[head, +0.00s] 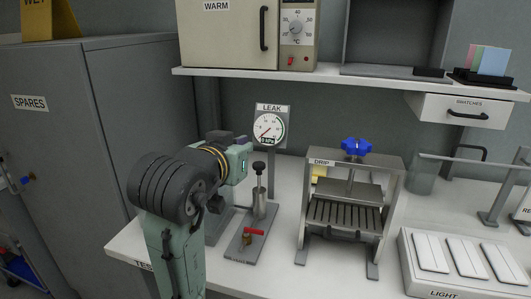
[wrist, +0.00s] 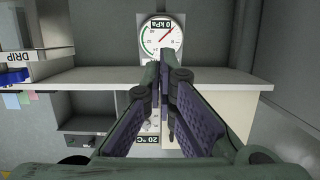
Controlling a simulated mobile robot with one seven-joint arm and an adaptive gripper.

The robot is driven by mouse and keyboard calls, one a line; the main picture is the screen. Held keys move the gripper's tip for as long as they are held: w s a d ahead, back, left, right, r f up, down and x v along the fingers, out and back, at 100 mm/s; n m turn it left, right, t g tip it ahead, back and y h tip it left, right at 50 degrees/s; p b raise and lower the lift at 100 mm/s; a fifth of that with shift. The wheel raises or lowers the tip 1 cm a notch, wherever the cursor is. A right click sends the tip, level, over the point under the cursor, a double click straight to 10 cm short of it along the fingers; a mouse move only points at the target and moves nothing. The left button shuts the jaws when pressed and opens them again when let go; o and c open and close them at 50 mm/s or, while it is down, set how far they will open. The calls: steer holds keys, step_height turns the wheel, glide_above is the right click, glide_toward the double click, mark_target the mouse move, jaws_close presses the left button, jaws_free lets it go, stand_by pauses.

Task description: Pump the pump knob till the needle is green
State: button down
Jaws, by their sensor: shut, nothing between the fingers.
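The pump (head: 259,203) stands upright on a grey base on the bench in the head view. Its dark round pump knob (head: 259,167) sits on top of a thin rod, raised above the metal cylinder. The gauge (head: 269,127) marked LEAK is behind it; its red needle points lower left, away from the green arc on the right. In the wrist view, which looks upside down, the gauge (wrist: 161,36) reads 0 kPa. My gripper (wrist: 165,52) is shut and empty, its tips in front of the gauge. In the head view my arm's end is left of the knob, its fingers not discernible.
A red lever (head: 254,231) is on the pump's base. The DRIP press (head: 351,205) with a blue handle stands to the right. A shelf (head: 350,80) overhangs the back of the bench, carrying the WARM oven (head: 230,40). A grey SPARES cabinet (head: 60,130) is at left.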

steer(key=p, duration=0.3)
glide_above(259, 169)
step_height(259, 169, down, 2)
steer(key=shift+s+a+f+p, duration=0.1)
steer(key=shift+f+p, duration=0.05)
steer(key=shift+f, duration=0.95)
steer(key=shift+s+f+p, duration=0.1)
steer(key=shift+f+p, duration=0.05)
steer(key=shift+f, duration=0.95)
